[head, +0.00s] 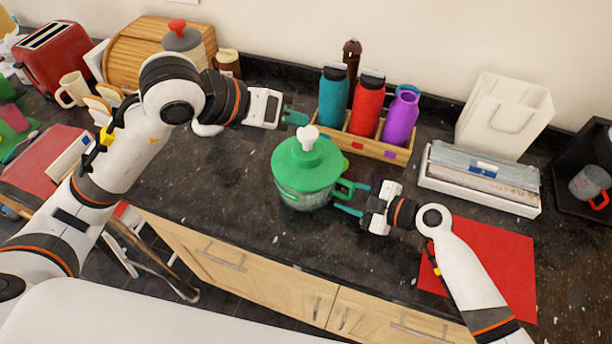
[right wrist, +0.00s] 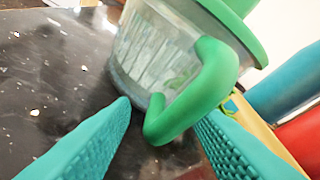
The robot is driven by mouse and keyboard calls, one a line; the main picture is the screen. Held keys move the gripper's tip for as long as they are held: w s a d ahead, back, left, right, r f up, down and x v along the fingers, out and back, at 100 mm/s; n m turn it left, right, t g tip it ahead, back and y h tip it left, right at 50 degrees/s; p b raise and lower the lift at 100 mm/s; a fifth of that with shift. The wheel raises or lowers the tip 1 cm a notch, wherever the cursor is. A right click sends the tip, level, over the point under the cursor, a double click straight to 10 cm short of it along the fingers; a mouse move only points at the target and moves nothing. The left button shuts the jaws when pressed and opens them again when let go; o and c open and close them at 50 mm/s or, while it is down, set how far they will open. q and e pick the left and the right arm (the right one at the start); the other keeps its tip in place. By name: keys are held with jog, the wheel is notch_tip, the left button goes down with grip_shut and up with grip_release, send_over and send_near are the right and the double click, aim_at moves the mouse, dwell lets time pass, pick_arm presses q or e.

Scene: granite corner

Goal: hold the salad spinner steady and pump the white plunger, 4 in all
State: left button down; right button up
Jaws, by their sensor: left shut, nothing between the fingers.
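The salad spinner has a green lid (head: 306,163), a clear bowl (head: 303,200) and a green side handle (head: 345,189). It stands upright on the dark counter. The white plunger (head: 309,139) sticks up from the lid's centre. My left gripper (head: 296,118) is shut and empty, just up and left of the plunger, apart from it. My right gripper (head: 354,198) is open at the handle. In the right wrist view the handle (right wrist: 196,92) lies between its teal fingers, which are spread with gaps; the right finger is partly hidden behind the handle.
A wooden rack (head: 380,149) with teal, red and purple bottles stands close behind the spinner. A white box (head: 480,178) and a red mat (head: 490,262) lie to the right. The counter left of the spinner is clear. The counter's front edge is near.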

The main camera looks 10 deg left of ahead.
jog(key=v, duration=1.2)
jog(key=shift+f, duration=0.15)
